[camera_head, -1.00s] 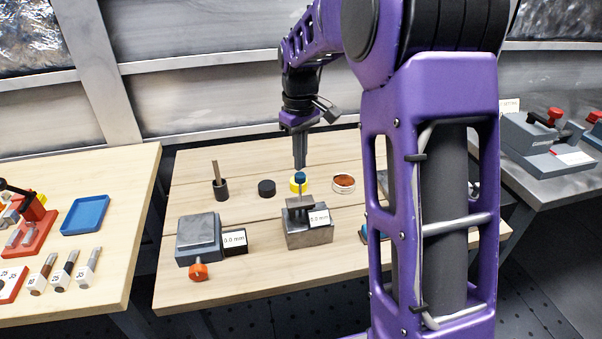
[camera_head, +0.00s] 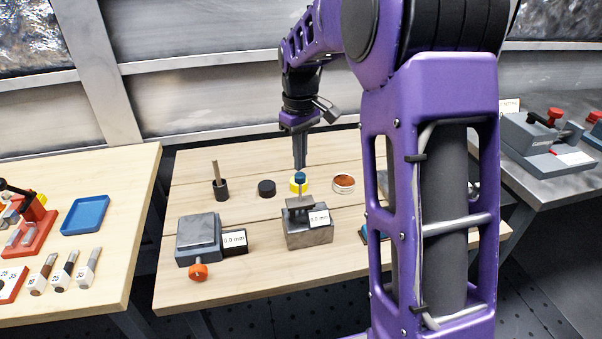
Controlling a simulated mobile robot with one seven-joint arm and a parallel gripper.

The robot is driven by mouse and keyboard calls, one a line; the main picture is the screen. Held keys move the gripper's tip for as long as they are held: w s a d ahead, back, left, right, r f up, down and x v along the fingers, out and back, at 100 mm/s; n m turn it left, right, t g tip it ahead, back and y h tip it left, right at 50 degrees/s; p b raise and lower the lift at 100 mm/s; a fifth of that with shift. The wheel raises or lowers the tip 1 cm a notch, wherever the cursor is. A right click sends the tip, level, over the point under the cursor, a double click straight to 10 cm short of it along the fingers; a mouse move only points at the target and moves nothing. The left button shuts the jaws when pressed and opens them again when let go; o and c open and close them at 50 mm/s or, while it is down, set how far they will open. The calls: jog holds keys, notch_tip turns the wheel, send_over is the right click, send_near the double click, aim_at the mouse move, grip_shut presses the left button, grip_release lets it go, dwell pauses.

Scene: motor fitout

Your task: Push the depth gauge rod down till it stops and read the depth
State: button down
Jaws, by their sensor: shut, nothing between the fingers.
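The depth gauge (camera_head: 301,205) stands upright on a grey metal block (camera_head: 309,238) near the middle of the wooden table. Its rod has a blue knob (camera_head: 300,178) on top. A white display (camera_head: 319,218) on its front seems to read 0.0 mm, but the digits are small. My gripper (camera_head: 299,165) points straight down with its fingers together, directly above the blue knob in this view. The tips look very near or at the knob's top; I cannot tell if they touch.
Behind the gauge are a yellow round piece (camera_head: 297,185), a black puck (camera_head: 266,188), a copper-coloured ring (camera_head: 343,183) and a black holder with a rod (camera_head: 220,188). A grey device with an orange knob (camera_head: 198,271) stands to the left. My arm hides the table's right part.

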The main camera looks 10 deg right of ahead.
aim_at(300, 174)
jog(key=shift+f, duration=0.25)
dwell(0.3)
jog(key=shift+f+b, duration=1.3)
jog(key=shift+f, duration=0.65)
jog(key=shift+r, duration=0.1)
jog(key=shift+r+p, duration=2.9)
jog(key=shift+r, duration=0.6)
